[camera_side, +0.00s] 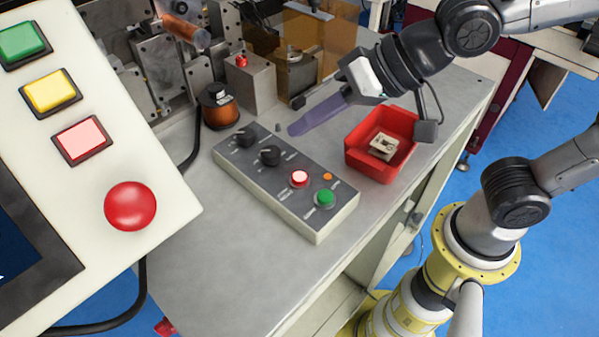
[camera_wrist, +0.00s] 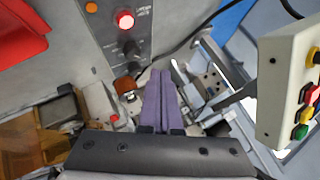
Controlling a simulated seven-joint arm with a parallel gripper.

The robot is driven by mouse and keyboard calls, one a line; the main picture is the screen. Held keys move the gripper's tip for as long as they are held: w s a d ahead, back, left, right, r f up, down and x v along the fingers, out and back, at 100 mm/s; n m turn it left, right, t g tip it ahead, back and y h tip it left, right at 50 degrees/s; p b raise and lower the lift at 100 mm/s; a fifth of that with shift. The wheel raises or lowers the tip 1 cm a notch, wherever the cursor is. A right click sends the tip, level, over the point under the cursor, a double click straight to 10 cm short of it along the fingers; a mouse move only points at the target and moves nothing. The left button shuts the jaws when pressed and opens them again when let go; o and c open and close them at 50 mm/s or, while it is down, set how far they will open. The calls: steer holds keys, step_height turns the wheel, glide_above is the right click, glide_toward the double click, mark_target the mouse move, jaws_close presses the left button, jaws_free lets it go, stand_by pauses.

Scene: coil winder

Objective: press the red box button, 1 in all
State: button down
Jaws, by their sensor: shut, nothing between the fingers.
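The grey control box (camera_side: 285,184) lies on the bench. Its red button (camera_side: 299,178) glows and sits between the dark knobs and a green button (camera_side: 324,198). In the wrist view the red button (camera_wrist: 125,20) shows near the top, left of centre. My gripper (camera_side: 296,127) has long purple fingers held together and empty. In the side view its tips are up and beyond the red button, apart from it, near the box's far edge. In the wrist view my gripper (camera_wrist: 160,74) points away below the button. The exact height of the tips over the bench is hard to tell.
A red bin (camera_side: 353,157) with a pale part inside stands right of the box. A copper coil (camera_side: 219,107) and winder machinery stand behind. A large panel (camera_side: 165,190) with its own red button (camera_side: 130,206) fills the left foreground. The bench front is clear.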

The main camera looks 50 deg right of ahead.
steer(key=shift+f, duration=3.7)
steer(key=shift+f, duration=0.1)
steer(key=shift+f, duration=0.3)
steer(key=shift+f, duration=0.45)
steer(key=shift+r, duration=0.9)
steer(key=shift+r, duration=2.5)
